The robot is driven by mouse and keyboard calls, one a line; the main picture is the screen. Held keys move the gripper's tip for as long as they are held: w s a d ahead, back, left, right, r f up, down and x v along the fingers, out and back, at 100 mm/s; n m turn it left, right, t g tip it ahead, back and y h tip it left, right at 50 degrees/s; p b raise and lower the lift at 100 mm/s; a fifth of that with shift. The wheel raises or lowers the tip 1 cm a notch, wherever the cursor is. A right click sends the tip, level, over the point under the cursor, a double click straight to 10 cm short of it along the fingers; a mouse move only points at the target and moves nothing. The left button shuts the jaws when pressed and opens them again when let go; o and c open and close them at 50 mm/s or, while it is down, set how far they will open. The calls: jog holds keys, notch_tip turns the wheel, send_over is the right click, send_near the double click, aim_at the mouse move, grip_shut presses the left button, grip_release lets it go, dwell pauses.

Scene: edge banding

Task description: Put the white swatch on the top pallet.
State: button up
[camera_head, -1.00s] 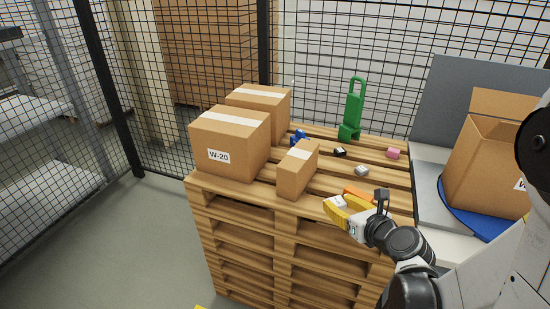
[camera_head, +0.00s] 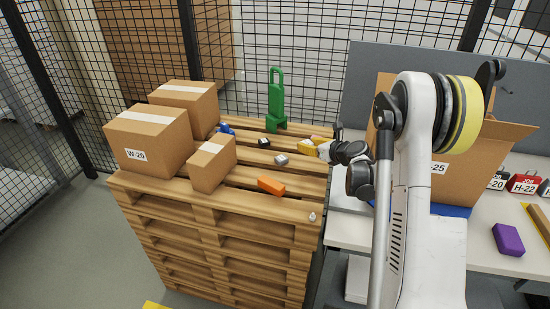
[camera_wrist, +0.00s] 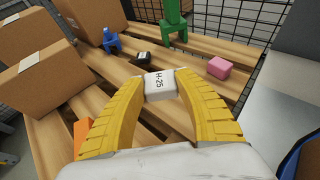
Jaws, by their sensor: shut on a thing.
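The white swatch (camera_wrist: 160,86), labelled H-25, is between the fingertips of my gripper (camera_wrist: 161,84) in the wrist view. The yellow fingers are shut on its two sides. In the head view my gripper (camera_head: 318,150) reaches in from the right, over the right side of the top pallet (camera_head: 235,200). The pallet's slats show behind the swatch in the wrist view; I cannot tell the gap between swatch and slats.
A small pale thing (camera_head: 312,217) is at the near right corner. Bare slats lie between them.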

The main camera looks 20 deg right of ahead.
aim_at(306, 170)
notch_tip(306, 170, down, 10)
jog(key=b, duration=0.3)
jog(key=shift+r, duration=0.15)
jog(key=o, duration=0.9)
